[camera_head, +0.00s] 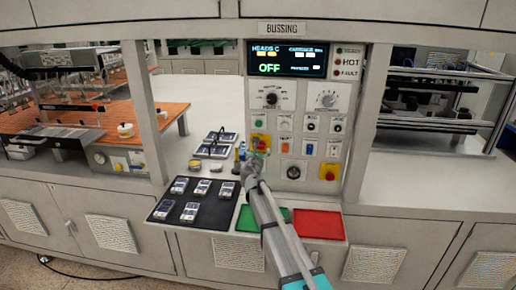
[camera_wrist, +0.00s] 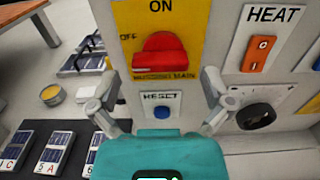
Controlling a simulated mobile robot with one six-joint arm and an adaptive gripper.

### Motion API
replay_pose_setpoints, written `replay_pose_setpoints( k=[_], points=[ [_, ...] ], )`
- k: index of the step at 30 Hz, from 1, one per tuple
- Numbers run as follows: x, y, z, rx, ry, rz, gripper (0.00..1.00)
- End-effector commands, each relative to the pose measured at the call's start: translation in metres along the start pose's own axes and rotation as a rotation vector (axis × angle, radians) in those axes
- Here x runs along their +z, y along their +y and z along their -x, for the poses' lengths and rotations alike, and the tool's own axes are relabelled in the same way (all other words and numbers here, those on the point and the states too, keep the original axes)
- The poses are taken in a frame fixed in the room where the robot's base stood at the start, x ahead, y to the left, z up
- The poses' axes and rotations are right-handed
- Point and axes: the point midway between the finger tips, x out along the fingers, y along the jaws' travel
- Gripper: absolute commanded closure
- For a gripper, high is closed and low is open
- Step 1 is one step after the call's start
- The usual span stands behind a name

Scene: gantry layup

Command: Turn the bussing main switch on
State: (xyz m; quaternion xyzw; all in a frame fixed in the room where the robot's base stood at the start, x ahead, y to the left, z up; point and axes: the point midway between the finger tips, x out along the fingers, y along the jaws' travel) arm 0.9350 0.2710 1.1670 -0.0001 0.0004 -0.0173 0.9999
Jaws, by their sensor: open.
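The bussing main switch is a red knob (camera_wrist: 160,52) on a yellow plate (camera_wrist: 205,20), marked ON at the top and OFF at the left. Its handle looks roughly sideways, though its exact angle is hard to tell. In the head view, the switch (camera_head: 261,143) is on the panel's lower left, partly behind my gripper (camera_head: 252,158). In the wrist view my gripper (camera_wrist: 160,85) is open, its fingers on either side below the knob. Nothing is between them, and I cannot tell whether they touch the panel. The display (camera_head: 288,58) reads OFF.
A RESET button (camera_wrist: 161,111) lies just below the knob, and an orange HEAT switch (camera_wrist: 262,52) is to the right. A second yellow plate with a red knob (camera_head: 329,172) is at lower right. A black mat (camera_head: 218,211), green pad (camera_head: 244,220) and red pad (camera_head: 318,224) lie below.

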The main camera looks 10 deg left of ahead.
Motion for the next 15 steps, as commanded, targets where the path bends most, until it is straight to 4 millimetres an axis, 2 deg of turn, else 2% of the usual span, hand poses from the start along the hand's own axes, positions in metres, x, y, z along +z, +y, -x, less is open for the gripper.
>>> replay_pose_setpoints(
  k=[1,6,15],
  points=[
    [0.0,0.001,-0.009,-0.001,0.0,0.0,0.0],
    [0.0,0.0,-0.022,0.0,0.0,0.0,0.0],
    [0.0,0.0,-0.026,0.0,0.0,0.0,0.0]
  ],
)
